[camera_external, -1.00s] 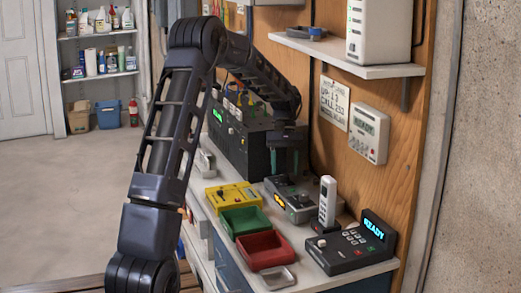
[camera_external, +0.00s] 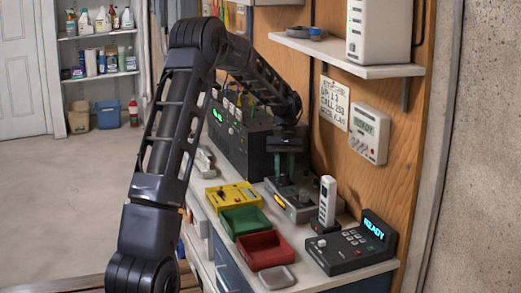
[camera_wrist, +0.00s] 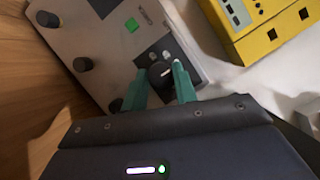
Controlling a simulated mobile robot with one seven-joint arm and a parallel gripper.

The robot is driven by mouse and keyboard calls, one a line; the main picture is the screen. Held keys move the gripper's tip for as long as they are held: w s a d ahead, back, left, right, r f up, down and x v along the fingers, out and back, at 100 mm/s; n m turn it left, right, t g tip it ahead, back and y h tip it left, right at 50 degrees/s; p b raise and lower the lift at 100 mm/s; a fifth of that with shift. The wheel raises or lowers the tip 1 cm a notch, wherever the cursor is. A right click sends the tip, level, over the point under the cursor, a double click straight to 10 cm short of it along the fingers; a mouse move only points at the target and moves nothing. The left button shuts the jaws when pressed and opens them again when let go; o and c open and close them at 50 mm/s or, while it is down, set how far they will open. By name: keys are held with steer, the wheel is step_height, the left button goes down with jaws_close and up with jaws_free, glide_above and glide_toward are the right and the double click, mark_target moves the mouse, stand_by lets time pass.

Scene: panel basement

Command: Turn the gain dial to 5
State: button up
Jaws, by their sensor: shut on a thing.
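My gripper (camera_external: 284,172) points down at a grey control box (camera_external: 297,208) on the bench. The fingers partly hide the box in the external view.
A yellow box (camera_external: 232,194) lies left of the grey box. A green bin (camera_external: 227,226) and a red bin (camera_external: 246,255) are in front. A white remote (camera_external: 327,200) stands upright near a dark keypad unit (camera_external: 345,257). A shelf (camera_external: 345,60) overhangs the bench.

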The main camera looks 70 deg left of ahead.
steer(key=m+g, duration=0.1)
steer(key=m, duration=0.2)
steer(key=shift+w+d+y, duration=0.1)
steer(key=shift+w+y, duration=0.05)
steer(key=shift+y, duration=0.15)
steer(key=shift+d+m+g+y, duration=0.1)
steer(key=shift+m+g+y, duration=0.45)
steer(key=shift+m, duration=1.65)
steer(key=o, duration=1)
